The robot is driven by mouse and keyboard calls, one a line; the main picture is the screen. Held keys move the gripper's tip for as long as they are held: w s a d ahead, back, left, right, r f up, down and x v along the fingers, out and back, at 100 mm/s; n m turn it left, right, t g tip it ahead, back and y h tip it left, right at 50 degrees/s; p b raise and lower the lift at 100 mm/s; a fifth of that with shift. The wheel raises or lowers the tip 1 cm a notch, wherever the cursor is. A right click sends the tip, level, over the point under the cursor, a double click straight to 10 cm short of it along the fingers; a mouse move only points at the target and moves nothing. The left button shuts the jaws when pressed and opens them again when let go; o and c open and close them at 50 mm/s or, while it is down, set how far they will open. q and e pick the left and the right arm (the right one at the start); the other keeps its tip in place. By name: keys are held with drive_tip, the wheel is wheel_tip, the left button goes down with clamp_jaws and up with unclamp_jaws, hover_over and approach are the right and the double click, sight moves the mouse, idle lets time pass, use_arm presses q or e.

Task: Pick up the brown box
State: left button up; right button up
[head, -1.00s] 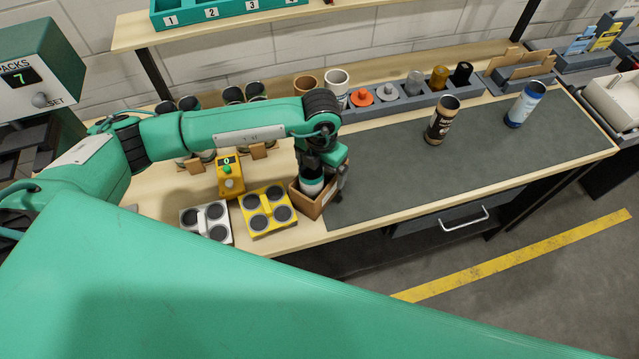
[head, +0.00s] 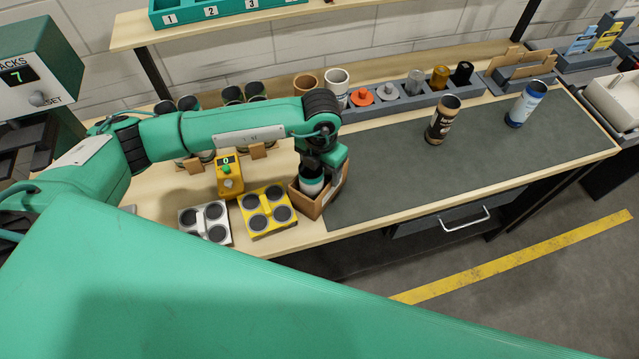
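The brown box (head: 312,207) is a small open carton on the bench, at the left end of the dark mat. A dark can with a pale band (head: 312,183) stands inside it. My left gripper (head: 332,178) reaches down at the box's right side and back. Its fingers are mostly hidden by the wrist and the box, so I cannot tell whether they are closed on a wall. My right gripper is out of the picture.
A yellow holder (head: 267,211) and a white holder (head: 205,221) sit left of the box. A yellow counter device (head: 229,176) stands behind them. A brown can (head: 442,120) and a blue can (head: 525,104) stand on the dark mat (head: 400,175), which is otherwise clear.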

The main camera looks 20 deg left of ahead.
use_arm(q)
drive_tip(key=c, duration=0.5)
